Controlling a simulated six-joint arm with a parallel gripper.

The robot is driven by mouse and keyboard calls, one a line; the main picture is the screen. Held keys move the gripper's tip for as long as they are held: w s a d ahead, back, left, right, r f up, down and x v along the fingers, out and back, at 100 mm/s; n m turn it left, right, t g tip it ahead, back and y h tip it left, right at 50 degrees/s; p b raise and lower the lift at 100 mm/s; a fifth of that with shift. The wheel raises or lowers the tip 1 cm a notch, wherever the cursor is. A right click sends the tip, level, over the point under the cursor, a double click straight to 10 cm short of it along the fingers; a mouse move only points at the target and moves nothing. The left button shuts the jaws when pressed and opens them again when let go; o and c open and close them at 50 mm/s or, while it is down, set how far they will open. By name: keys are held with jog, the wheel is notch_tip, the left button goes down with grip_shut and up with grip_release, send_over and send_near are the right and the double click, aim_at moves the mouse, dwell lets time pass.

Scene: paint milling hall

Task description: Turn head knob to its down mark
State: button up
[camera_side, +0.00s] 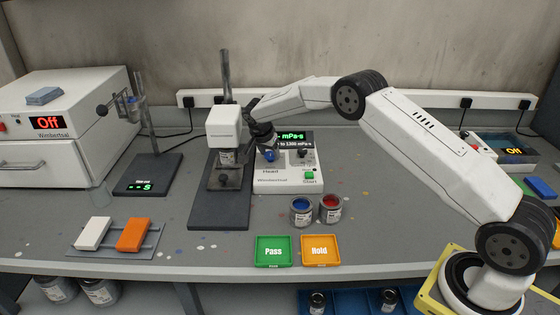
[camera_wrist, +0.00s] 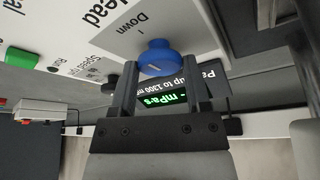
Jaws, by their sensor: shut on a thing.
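The head knob (camera_wrist: 158,57) is blue and sits on the white panel of the control box (camera_side: 288,182), by the word "Head". In the wrist view the word "Down" (camera_wrist: 127,26) and a short mark stand on the panel just beyond the knob. My gripper (camera_wrist: 159,64) has a finger on each side of the knob and is shut on it. In the side view the knob (camera_side: 270,156) shows blue just below my gripper. Which way the knob's pointer faces is hard to tell. The display (camera_wrist: 163,100) shows green "- mPa·s".
A white stirring head (camera_side: 223,122) on a stand is close left of my gripper, with a can beneath it. A green Start button (camera_side: 309,175) is on the box. Blue (camera_side: 301,204) and red (camera_side: 330,202) paint cans stand in front, near Pass (camera_side: 273,265) and Hold (camera_side: 322,265) trays.

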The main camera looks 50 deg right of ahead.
dwell(0.3)
jog(key=o, duration=1.3)
jog(key=shift+r, duration=0.1)
jog(key=v, duration=0.7)
jog(key=shift+a+r, duration=0.2)
jog(key=shift+r, duration=0.1)
